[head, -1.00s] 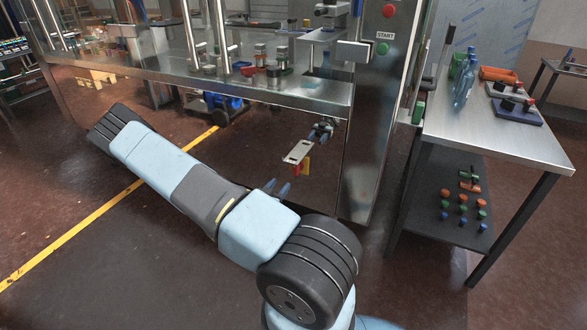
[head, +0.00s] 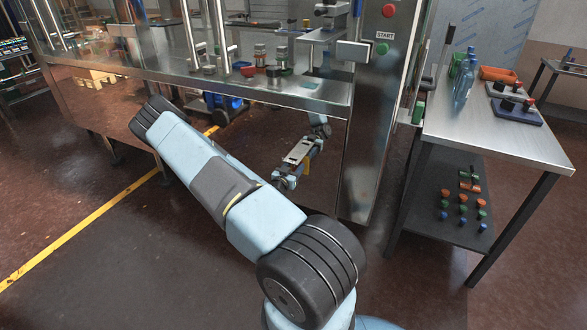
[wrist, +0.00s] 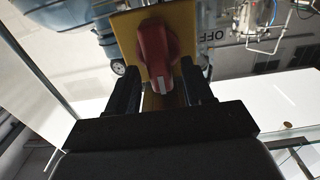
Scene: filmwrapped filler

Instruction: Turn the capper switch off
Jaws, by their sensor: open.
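The capper switch is a red rotary knob (wrist: 157,55) on a yellow plate (wrist: 126,28), seen close in the wrist view. A pale mark on the knob's grip points down in that picture. An upside-down OFF label (wrist: 216,36) is to the right of the plate. My gripper (wrist: 161,80) is open, with one black finger on each side of the knob; I cannot tell whether either touches it. In the head view, the metal switch bracket (head: 298,152) is below the machine's deck, with a bit of yellow (head: 307,166) showing; the red knob is hidden there.
The steel machine deck (head: 215,82) is above the switch, and a column with a green START button (head: 382,48) stands to its right. A steel table (head: 495,135) with bottles and a lower shelf is farther right. The floor in front is clear.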

